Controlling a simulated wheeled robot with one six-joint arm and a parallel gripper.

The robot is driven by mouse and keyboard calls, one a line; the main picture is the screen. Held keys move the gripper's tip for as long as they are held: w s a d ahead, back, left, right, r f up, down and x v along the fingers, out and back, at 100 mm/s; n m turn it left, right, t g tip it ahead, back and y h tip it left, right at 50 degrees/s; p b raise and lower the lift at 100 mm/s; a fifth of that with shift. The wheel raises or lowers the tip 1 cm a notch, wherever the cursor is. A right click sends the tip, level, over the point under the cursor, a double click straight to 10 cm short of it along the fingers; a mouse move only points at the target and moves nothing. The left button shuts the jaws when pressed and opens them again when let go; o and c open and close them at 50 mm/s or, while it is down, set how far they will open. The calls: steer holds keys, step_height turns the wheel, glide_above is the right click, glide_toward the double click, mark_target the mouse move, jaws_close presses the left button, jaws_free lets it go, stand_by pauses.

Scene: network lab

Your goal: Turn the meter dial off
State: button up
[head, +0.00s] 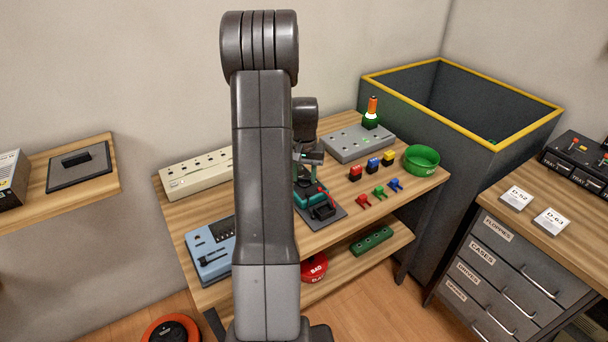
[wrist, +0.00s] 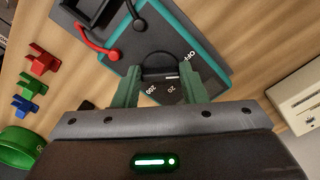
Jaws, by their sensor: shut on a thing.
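The meter, teal-edged with a dark face, (head: 309,198) stands on a dark plate on the wooden bench in the head view, partly hidden by my arm. It also shows in the wrist view (wrist: 184,28) with red and black leads plugged in. Its round dark dial (wrist: 158,64) has a white mark at its lower right, towards the 20 label. The labels 200 and 20 lie below the dial and OFF lies to its right. My gripper (wrist: 161,76) is shut on the dial, one green finger on each side.
Red, blue and yellow blocks (head: 372,165) and small coloured clips (head: 379,192) lie right of the meter.

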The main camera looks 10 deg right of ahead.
mark_target(305, 178)
steer(key=shift+d+n, duration=0.1)
steer(key=shift+n, duration=1.5)
steer(key=o, duration=1)
steer(key=shift+r, duration=0.1)
step_height(305, 178, up, 14)
steer(key=shift+f, duration=0.25)
step_height(305, 178, down, 14)
steer(key=shift+r, duration=0.15)
